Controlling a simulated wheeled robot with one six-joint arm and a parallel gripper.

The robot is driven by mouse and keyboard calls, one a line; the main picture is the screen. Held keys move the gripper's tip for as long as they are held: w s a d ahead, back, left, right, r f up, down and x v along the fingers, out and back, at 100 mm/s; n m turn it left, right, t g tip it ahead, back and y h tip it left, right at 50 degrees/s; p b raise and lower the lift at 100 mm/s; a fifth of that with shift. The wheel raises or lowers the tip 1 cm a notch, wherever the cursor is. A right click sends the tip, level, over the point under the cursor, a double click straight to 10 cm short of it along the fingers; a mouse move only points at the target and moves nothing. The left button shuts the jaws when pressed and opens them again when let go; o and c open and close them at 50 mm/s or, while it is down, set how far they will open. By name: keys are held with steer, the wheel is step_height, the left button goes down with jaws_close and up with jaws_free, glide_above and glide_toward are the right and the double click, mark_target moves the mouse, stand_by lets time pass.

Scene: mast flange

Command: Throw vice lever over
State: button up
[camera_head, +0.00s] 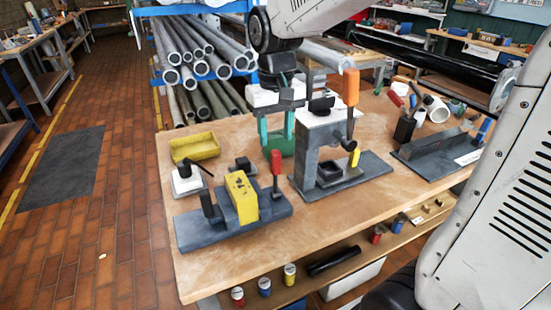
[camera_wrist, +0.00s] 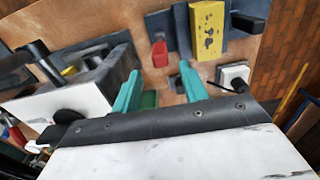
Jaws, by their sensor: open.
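The vice has a dark grey base (camera_head: 205,234) and a yellow block (camera_head: 241,196) with dark markings between its jaws. At its right end a lever with a red handle (camera_head: 276,162) stands roughly upright. My gripper (camera_head: 275,147) has teal fingers and is above the bench, behind the lever in the head view. In the wrist view the fingers of my gripper (camera_wrist: 160,82) are apart with nothing between them. The red handle (camera_wrist: 159,52) shows beyond the fingertips, apart from them, and the yellow block (camera_wrist: 206,32) is to its right.
A press-like stand (camera_head: 307,150) with an orange handle (camera_head: 351,87) stands close right of my gripper. A yellow tray (camera_head: 195,148) and a small white box (camera_head: 186,180) are at the left. A third fixture (camera_head: 440,152) is at the right. The bench front (camera_head: 330,225) is clear.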

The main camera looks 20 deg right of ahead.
mark_target(276, 151)
step_height(276, 151, down, 8)
steer(key=shift+r, duration=0.15)
stand_by(0.3)
jaws_close()
